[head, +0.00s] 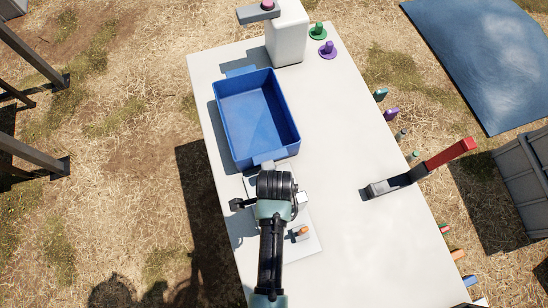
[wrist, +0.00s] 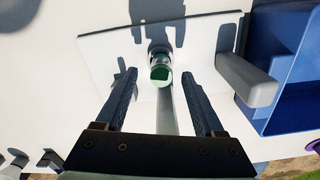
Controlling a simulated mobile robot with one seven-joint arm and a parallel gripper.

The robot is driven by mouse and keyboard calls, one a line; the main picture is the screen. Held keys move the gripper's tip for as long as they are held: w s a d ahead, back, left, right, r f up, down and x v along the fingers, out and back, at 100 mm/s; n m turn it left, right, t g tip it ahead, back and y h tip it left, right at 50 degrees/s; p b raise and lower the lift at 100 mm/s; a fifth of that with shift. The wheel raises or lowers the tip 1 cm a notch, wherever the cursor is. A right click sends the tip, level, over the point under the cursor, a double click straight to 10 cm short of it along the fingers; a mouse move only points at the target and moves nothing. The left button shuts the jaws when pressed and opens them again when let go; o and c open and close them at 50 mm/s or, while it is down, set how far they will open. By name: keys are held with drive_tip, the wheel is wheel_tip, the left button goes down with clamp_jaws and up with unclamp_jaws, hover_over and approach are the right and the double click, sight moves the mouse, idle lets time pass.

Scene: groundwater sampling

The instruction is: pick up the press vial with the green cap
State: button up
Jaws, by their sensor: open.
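In the wrist view a vial with a green round end (wrist: 160,74) shows between the two dark fingers of my gripper (wrist: 159,72). The fingers are open, one on each side of it, with a visible gap on both sides. Behind it is a white plate (wrist: 105,50), and a grey bar (wrist: 167,110) runs below it in the picture. In the head view my wrist covers this spot, so the vial is hidden there. The fingers cannot be made out in the head view.
A blue bin (head: 222,115) stands just beyond my wrist; it also shows in the wrist view (wrist: 270,120). A white plate (head: 313,246) with an orange-topped piece (head: 300,232) lies beside my arm. A red-handled tool (head: 448,154) and several coloured items line the right edge.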

drive_tip(key=shift+f, duration=1.2)
clamp_jaws()
